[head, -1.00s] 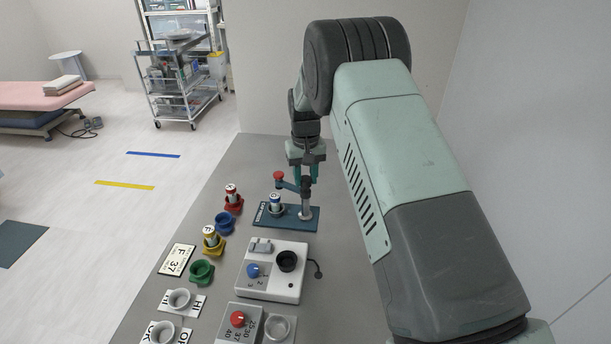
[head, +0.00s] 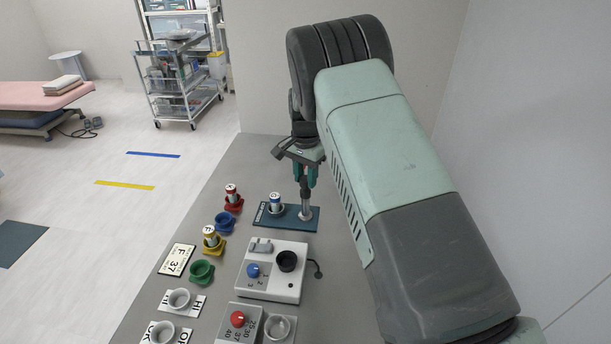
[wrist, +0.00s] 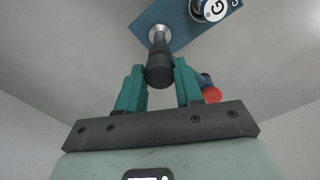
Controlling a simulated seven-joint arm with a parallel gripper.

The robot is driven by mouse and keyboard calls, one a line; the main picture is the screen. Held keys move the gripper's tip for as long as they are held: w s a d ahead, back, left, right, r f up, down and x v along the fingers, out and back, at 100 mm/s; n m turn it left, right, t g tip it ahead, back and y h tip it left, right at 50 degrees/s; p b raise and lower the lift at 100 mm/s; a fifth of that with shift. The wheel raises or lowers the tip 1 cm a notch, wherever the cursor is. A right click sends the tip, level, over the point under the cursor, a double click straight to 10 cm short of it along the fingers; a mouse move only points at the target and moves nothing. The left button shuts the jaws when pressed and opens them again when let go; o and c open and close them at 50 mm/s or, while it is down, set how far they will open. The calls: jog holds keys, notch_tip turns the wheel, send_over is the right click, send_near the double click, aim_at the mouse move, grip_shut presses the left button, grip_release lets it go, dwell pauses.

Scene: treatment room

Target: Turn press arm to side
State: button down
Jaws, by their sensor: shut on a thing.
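The press stands on a dark blue base plate (head: 262,217) with a silver and black post (head: 305,208) at its right. My gripper (head: 306,184) is shut on the dark top of this post; in the wrist view its green fingers lie on both sides of the black part (wrist: 159,68). The press arm's red knob (wrist: 211,95) shows beside my right finger in the wrist view, away from the vial; in the head view it is hidden. A white vial with a blue band (head: 275,201) stands upright on the plate, left of the post, uncovered; it also shows in the wrist view (wrist: 211,9).
Left of the plate are a red holder (head: 234,206) with a vial, a blue holder (head: 225,223), a yellow holder (head: 214,248) with a vial and a green holder (head: 201,272). A white device (head: 272,287) stands in front. The wall is close on the right.

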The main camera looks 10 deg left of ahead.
jog(key=shift+m, duration=0.6)
jog(key=c, duration=0.7)
grip_release()
jog(key=shift+c, duration=0.2)
notch_tip(320, 180, up, 11)
